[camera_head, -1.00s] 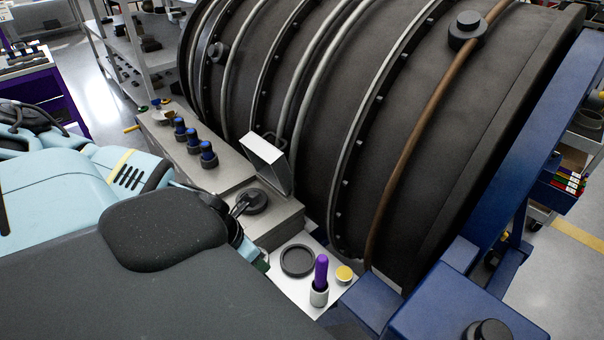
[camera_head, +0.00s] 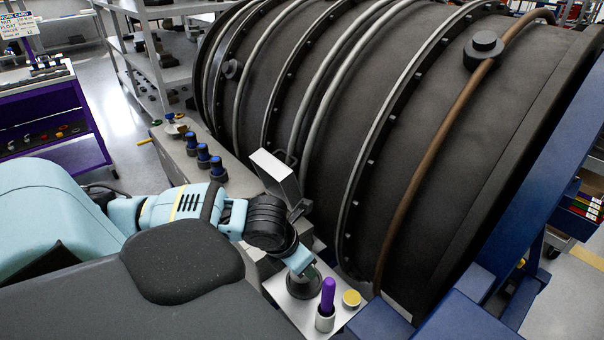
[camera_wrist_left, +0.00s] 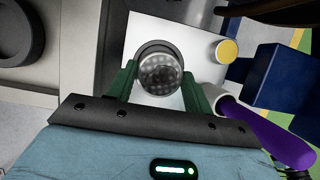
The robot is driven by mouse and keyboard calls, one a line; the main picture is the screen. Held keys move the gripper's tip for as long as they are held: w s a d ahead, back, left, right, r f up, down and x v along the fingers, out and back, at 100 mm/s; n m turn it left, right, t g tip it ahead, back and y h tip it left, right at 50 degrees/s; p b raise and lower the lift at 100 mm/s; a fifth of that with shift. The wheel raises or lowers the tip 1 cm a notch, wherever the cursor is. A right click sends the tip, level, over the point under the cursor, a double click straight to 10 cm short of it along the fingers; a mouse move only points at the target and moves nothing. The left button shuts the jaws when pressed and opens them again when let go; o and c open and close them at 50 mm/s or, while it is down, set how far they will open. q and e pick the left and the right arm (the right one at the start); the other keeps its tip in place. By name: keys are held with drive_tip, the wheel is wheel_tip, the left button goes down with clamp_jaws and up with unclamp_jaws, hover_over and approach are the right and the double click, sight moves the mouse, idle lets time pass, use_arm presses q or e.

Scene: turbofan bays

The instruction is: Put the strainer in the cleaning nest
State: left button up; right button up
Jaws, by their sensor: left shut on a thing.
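The strainer (camera_wrist_left: 160,76), a round grey piece with a perforated face, is between the green fingers of my left gripper (camera_wrist_left: 158,82) in the left wrist view. The gripper is shut on it. In the head view my left gripper (camera_head: 301,266) points down over the white plate. The cleaning nest, a dark ring (camera_head: 303,288) on that plate, is right below the fingers and partly covered by them. In the wrist view a dark rim surrounds the strainer; I cannot tell whether the strainer touches the nest. My right gripper is not in view.
A purple-handled tool (camera_head: 328,294) stands in a pale cup (camera_head: 325,321) close beside the nest. A yellow-topped pot (camera_head: 351,299) is to its right. The large dark engine casing (camera_head: 400,130) rises behind. A blue frame (camera_head: 400,325) borders the plate. Blue-capped fittings (camera_head: 204,156) stand left.

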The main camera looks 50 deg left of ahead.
use_arm(q)
drive_tip(key=shift+w+d, duration=0.2)
drive_tip(key=shift+w, duration=0.15)
drive_tip(key=shift+s+f, duration=0.1)
drive_tip(key=shift+f, duration=1.6)
drive_tip(key=shift+f, duration=0.1)
drive_tip(key=o, duration=1)
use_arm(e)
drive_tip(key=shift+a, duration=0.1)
use_arm(q)
drive_tip(key=shift+o, duration=0.2)
drive_tip(key=p+v, duration=0.1)
drive_tip(key=v, duration=1.1)
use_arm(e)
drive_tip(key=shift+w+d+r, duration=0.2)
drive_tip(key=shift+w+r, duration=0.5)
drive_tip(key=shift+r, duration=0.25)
